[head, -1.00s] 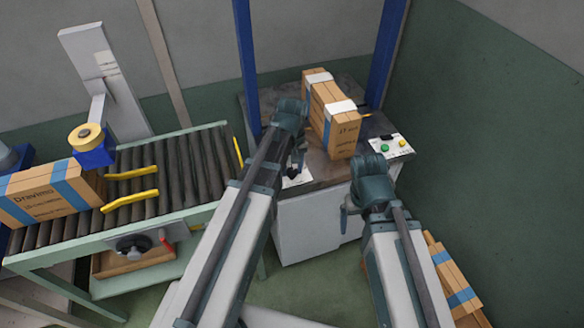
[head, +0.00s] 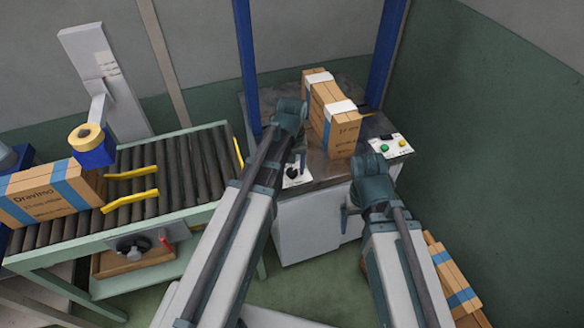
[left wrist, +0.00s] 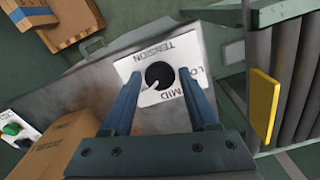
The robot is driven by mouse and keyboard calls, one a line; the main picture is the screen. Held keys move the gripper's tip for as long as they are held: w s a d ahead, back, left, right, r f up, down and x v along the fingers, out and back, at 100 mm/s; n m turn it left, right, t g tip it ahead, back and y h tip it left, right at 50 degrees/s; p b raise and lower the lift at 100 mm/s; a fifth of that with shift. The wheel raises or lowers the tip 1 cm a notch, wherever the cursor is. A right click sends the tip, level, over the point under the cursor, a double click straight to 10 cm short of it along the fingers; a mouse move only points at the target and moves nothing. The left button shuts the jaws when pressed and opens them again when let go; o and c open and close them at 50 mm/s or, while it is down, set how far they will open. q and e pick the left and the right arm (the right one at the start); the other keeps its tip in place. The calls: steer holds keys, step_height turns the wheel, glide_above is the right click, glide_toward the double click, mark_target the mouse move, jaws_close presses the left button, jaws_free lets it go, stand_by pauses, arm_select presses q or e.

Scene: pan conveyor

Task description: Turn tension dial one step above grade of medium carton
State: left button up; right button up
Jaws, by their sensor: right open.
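The tension dial (left wrist: 159,75) is a round black knob on a white plate marked TENSION, LO and MID. A light mark sits at the knob's lower left in the left wrist view, away from LO; the left finger hides part of the plate. The dial also shows in the head view (head: 292,173) at the table's front left. My left gripper (left wrist: 160,88) is open, its fingers on either side of the dial and apart from it. My right gripper (head: 347,215) is open and empty by the table's front. A carton (head: 338,122) with white corner pieces stands on the table; its grade is unreadable.
A Dravimo carton (head: 45,197) with blue straps is on the roller conveyor (head: 185,170). More cartons (head: 455,280) lie low at the right. A blue post (head: 246,70) rises behind my left arm.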

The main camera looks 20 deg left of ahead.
mark_target(292, 171)
arm_select(q)
steer(key=shift+o, duration=1)
step_height(292, 171, up, 14)
steer(key=p, duration=1.4)
steer(key=shift+f, duration=0.2)
step_height(292, 171, down, 13)
steer(key=b, duration=1.3)
steer(key=shift+r, duration=0.15)
